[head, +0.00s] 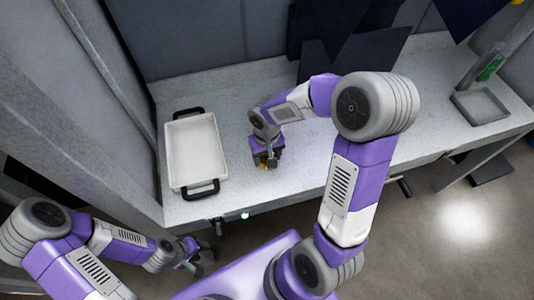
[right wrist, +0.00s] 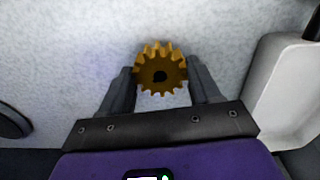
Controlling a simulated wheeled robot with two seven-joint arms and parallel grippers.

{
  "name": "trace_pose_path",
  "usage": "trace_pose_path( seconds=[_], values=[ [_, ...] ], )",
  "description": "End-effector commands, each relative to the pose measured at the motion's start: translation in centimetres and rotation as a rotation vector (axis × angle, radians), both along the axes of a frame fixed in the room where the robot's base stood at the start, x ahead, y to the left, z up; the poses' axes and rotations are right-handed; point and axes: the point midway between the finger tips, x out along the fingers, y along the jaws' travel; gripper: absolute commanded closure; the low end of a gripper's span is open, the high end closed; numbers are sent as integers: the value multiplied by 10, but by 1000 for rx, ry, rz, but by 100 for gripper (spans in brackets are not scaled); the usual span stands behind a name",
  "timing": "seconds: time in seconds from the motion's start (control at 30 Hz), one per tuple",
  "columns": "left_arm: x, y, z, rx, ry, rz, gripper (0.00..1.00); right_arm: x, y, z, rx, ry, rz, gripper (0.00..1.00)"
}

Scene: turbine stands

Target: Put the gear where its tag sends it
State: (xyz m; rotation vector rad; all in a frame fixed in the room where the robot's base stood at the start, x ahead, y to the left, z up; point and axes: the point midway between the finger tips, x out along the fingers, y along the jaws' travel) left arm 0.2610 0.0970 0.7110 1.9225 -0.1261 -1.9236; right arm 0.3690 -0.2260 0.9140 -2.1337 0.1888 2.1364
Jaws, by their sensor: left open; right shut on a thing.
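A golden-brown toothed gear (right wrist: 148,80) with a dark centre hole sits between the two fingers of my right gripper (right wrist: 162,88), which is shut on it. In the head view the right gripper (head: 266,163) is low over the grey table, just right of the white tray, and only a small orange bit of the gear shows. I cannot tell whether the gear touches the table. No tag on the gear is readable. My left gripper (head: 192,262) is open and empty, in front of and below the table's front edge.
A white tray (head: 173,152) with black handles lies on the left of the grey table (head: 300,178). A grey stand (head: 479,106) with a green patch is at the table's right end. Dark panels (head: 352,55) stand at the back. The table between is largely clear.

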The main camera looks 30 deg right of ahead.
Motion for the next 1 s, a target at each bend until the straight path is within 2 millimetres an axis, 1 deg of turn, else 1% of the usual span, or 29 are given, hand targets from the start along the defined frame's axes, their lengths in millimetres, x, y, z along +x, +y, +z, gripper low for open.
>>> trace_pose_path(
  seconds=[0.03,0.17,0.63,1.0],
  values=[
    [0,0,-9,0,0,0,57,0,0,-9,0,-1,1,100],
    [0,0,-15,0,0,0,57,0,0,-16,0,-1,1,100],
    [0,0,-15,0,0,0,57,1,0,-17,0,-2,1,100],
    [0,0,-22,0,0,0,57,1,0,-24,0,-2,1,100]
  ],
)
